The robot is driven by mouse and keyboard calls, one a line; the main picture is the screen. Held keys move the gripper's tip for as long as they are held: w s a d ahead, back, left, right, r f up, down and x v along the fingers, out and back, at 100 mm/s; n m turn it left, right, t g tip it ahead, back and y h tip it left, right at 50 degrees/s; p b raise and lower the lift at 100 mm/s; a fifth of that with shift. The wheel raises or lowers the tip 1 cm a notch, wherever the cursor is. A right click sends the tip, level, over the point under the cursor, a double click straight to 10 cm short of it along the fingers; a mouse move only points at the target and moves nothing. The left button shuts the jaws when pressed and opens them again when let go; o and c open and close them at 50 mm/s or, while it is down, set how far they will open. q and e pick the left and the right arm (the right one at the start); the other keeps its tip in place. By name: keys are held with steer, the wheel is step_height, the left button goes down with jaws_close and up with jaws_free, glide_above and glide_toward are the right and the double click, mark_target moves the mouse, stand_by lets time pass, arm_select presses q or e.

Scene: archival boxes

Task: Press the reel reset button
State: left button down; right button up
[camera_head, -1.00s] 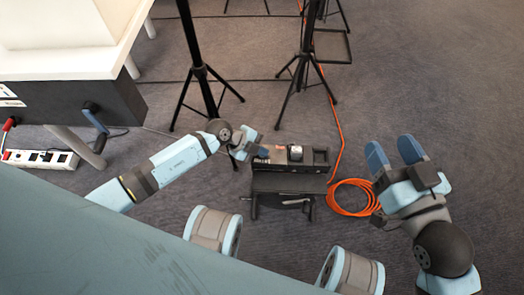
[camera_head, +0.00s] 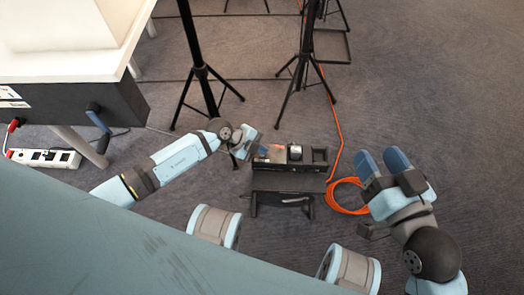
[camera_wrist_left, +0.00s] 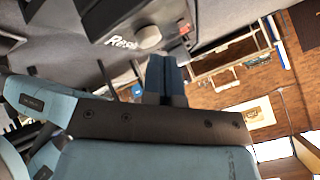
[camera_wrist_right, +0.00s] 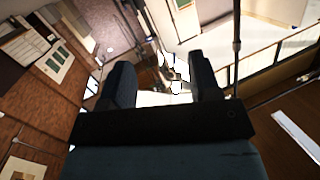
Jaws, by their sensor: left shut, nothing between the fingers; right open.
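A black reel unit (camera_head: 290,155) sits on a low dark stand on the carpet, with a grey cylindrical part on top. In the left wrist view, its dark face (camera_wrist_left: 100,15) bears white lettering that begins "Res", partly hard to read. A round grey button (camera_wrist_left: 148,38) is beside the lettering. My left gripper (camera_head: 261,150) is at the unit's left end, and its shut, empty fingers (camera_wrist_left: 163,75) appear just below the button; I cannot tell whether they touch it. My right gripper (camera_head: 381,160) is open and empty, right of the unit; its spread fingers show in the right wrist view (camera_wrist_right: 163,82).
An orange cable (camera_head: 345,197) lies coiled right of the unit, partly behind my right gripper. Black tripod stands (camera_head: 204,72) rise behind it. A table (camera_head: 80,102) and a white power strip (camera_head: 45,158) are at left. The carpet at far right is clear.

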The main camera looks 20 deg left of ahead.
arm_select(q)
step_height(320, 180, up, 5)
steer(key=p, duration=0.6)
steer(key=shift+r, duration=0.1)
steer(key=shift+r+p, duration=0.5)
steer(key=shift+p, duration=0.35)
arm_select(e)
step_height(320, 180, up, 9)
steer(key=d+m+t, duration=0.1)
steer(key=t, duration=0.2)
steer(key=shift+s+t, duration=0.15)
steer(key=shift+t, duration=0.15)
arm_select(q)
steer(key=shift+s+f, duration=0.1)
